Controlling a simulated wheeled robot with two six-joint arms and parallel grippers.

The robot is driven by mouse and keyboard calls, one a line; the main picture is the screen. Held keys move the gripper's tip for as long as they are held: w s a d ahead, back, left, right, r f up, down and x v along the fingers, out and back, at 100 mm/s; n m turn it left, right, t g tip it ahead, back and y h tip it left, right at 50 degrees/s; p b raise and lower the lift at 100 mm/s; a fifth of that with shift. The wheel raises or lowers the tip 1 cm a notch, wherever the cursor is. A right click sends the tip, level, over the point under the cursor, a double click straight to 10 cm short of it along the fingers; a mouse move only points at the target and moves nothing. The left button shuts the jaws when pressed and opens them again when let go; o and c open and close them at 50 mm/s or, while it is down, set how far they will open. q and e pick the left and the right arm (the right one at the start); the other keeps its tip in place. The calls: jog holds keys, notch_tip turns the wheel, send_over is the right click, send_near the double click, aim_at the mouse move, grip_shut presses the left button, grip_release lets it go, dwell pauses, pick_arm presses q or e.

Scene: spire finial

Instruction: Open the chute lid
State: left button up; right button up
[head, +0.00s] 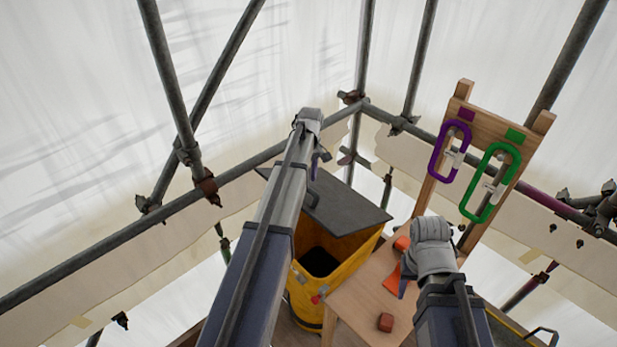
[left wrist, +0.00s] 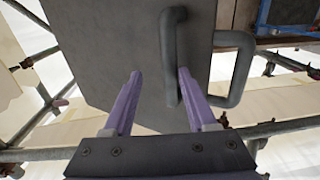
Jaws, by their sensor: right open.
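The chute lid (head: 345,208) is a dark grey panel above the yellow chute (head: 363,246). It appears raised and tilted, with the dark chute opening (head: 319,262) showing below its front edge. In the left wrist view the lid (left wrist: 120,60) fills the upper middle, with a grey bar handle (left wrist: 172,50) on it. My left gripper (head: 317,165) is at the lid; its purple fingers (left wrist: 157,85) are apart, with one handle bar between them, close to the right finger. Contact cannot be told. My right gripper (head: 403,285) is over the wooden table, mostly hidden by its own wrist.
The wooden table (head: 361,293) beside the chute holds red blocks (head: 385,322) and an orange piece (head: 391,282). A wooden rack (head: 486,127) with purple (head: 436,160) and green (head: 467,205) carabiners stands at right. Scaffold tubes (head: 185,120) and white sheeting surround the area.

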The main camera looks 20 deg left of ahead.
pick_arm(q)
jog(key=shift+r, duration=0.25)
notch_tip(320, 180, up, 8)
jog(key=w+d+p, duration=0.1)
jog(key=w+p, duration=0.1)
jog(key=p, duration=0.6)
jog(key=shift+w, duration=0.4)
jog(key=shift+d, duration=0.1)
jog(key=s+a+f+t+b, duration=0.1)
jog(key=s+a+f+b, duration=0.1)
jog(key=s+f+b, duration=0.5)
jog(key=s+a+f+t+h+b, duration=0.1)
jog(key=s+a+f+b, duration=0.1)
jog(key=s+f+b, duration=0.5)
notch_tip(320, 180, down, 6)
jog(key=b, duration=0.5)
jog(key=shift+a+t+b, duration=0.25)
jog(key=shift+t+b, duration=0.1)
jog(key=shift+t, duration=0.05)
